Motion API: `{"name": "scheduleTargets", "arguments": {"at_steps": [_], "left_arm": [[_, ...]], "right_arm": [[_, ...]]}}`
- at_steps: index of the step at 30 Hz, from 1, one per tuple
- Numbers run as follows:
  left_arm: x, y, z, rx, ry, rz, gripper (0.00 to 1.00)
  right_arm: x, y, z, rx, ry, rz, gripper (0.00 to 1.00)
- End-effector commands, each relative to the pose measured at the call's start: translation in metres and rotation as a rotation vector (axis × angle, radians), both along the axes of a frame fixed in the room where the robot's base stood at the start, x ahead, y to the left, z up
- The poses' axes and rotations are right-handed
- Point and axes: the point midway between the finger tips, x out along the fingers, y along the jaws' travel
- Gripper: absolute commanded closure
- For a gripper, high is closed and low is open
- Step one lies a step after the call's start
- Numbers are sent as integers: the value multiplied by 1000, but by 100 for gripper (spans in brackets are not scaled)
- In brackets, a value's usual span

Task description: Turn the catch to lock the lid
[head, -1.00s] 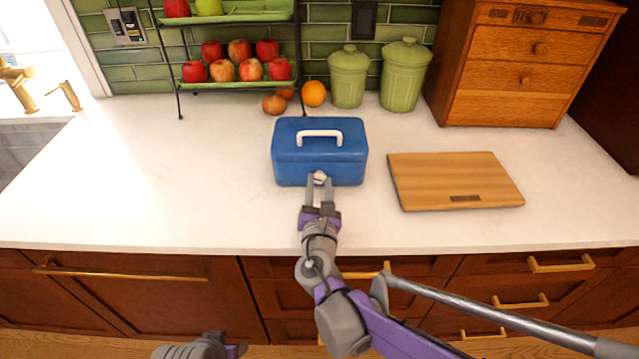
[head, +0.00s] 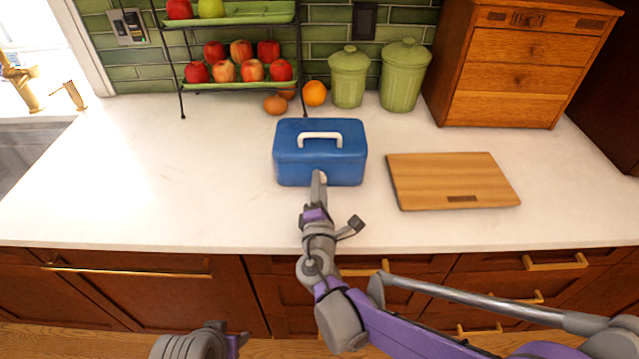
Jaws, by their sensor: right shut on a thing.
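A blue box (head: 320,160) with a closed lid and a white handle (head: 320,136) on top stands on the white counter. A small pale catch (head: 324,177) shows at the middle of its front face, partly hidden by my fingers. My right gripper (head: 319,180) is at the front of the box, shut on the catch, and its wrist is rolled so the fingers line up one over the other. My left gripper (head: 236,343) is low at the bottom edge, away from the counter, and only partly in view; its jaws cannot be made out.
A wooden cutting board (head: 453,181) lies right of the box. Green canisters (head: 403,78), an orange (head: 315,93) and a fruit rack (head: 240,84) stand behind. A wooden drawer chest (head: 515,75) is at the back right. The counter (head: 150,180) left of the box is clear.

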Motion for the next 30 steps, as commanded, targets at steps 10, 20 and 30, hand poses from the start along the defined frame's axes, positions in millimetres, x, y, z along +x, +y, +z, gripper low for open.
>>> {"name": "scheduleTargets", "arguments": {"at_steps": [10,20,30], "left_arm": [[1,0,5,0,-2,0,50],[1,0,7,0,-2,0,50],[1,0,7,0,-2,0,50]], "right_arm": [[0,0,1,185,-1,-1,100],[0,0,0,238,-1,-1,100],[0,0,0,239,-1,-1,100]]}}
